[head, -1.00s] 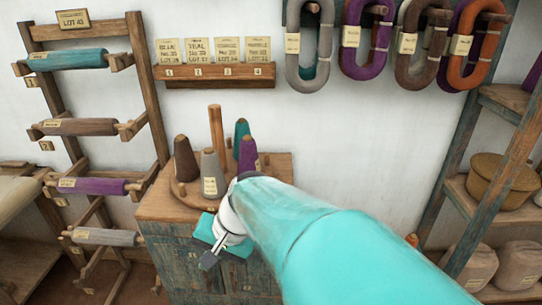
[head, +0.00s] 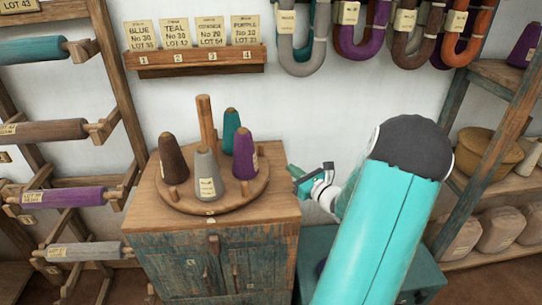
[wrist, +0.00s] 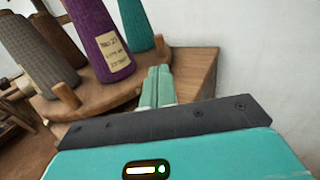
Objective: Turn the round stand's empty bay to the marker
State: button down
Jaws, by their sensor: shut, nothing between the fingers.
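The round wooden stand (head: 200,206) sits on the cabinet top with a tall central post (head: 206,122). It holds a brown cone (head: 172,157), a grey cone (head: 207,176), a teal cone (head: 231,128) and a purple cone (head: 244,156). Short pegs stand near its rim. Its front right part looks bare. A small pale mark (head: 211,212) shows at the front rim; I cannot tell whether it is the marker. My gripper (head: 292,172) is shut and empty, right of the stand and apart from it. In the wrist view its fingers (wrist: 156,86) show beside the stand's rim (wrist: 100,104).
The cabinet (head: 265,212) has clear top at its front right corner. A bobbin rack (head: 120,75) stands left, a card shelf (head: 200,70) and yarn hanks (head: 295,50) hang on the wall behind. A shelf unit (head: 470,120) with sacks and a basket stands right.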

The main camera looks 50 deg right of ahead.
jog(key=shift+w+a+r, duration=0.1)
jog(key=shift+w+r, duration=0.05)
jog(key=shift+w, duration=0.2)
jog(key=w, duration=0.4)
jog(key=w+d, duration=0.1)
jog(key=w, duration=0.3)
jog(key=w+d, duration=0.1)
jog(key=w, duration=0.3)
jog(key=shift+w, duration=0.2)
jog(key=shift+w+d, duration=0.1)
jog(key=shift+d, duration=0.05)
